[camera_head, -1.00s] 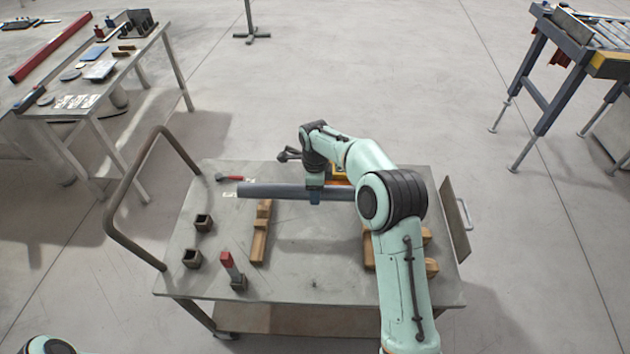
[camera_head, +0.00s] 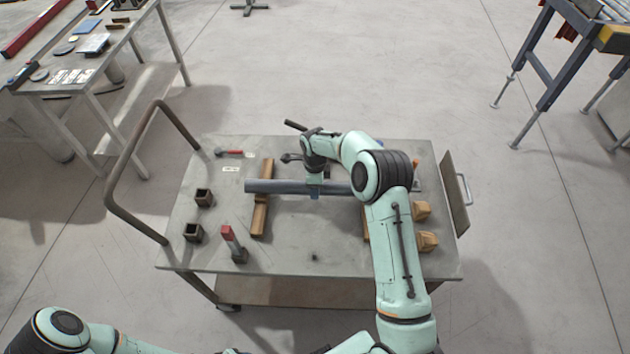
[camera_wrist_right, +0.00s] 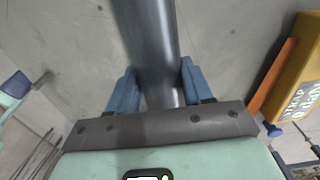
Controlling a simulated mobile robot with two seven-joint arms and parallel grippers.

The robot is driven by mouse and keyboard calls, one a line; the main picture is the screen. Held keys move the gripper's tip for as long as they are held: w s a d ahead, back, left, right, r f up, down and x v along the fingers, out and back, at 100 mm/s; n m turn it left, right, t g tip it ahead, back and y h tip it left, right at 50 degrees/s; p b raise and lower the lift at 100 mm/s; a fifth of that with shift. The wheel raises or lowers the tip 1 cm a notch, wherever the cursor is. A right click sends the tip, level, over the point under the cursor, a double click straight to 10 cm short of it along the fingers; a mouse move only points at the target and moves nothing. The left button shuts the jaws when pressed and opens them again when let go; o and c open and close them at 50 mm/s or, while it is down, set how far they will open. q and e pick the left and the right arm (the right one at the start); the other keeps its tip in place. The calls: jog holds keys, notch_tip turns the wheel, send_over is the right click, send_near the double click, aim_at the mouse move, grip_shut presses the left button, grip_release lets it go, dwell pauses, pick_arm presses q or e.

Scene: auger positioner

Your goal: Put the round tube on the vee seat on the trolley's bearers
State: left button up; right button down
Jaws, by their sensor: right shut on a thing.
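The round tube (camera_head: 275,187) is a long dark grey cylinder, lying left to right over the trolley (camera_head: 310,255). My right gripper (camera_head: 314,190) is shut on it. In the right wrist view the tube (camera_wrist_right: 150,45) runs between the blue fingers (camera_wrist_right: 154,88). The tube's left end crosses over the middle of the left wooden bearer (camera_head: 259,215); I cannot tell whether it touches. The right bearer (camera_head: 366,222) is mostly hidden behind my right arm, as is the tube's right end. The vee seat is not clear to see. My left arm shows at the lower left, its gripper out of view.
Two dark square sockets (camera_head: 193,232) and a red-topped clamp (camera_head: 230,240) stand on the trolley's left. A red-handled tool (camera_head: 230,153) lies at the back left. Wooden blocks (camera_head: 426,241) sit at the right. The trolley's tube handle (camera_head: 120,190) rises at its left.

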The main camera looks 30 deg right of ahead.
jog(key=shift+w+r, duration=0.1)
jog(key=shift+c, duration=2.3)
grip_release()
notch_tip(320, 180, up, 12)
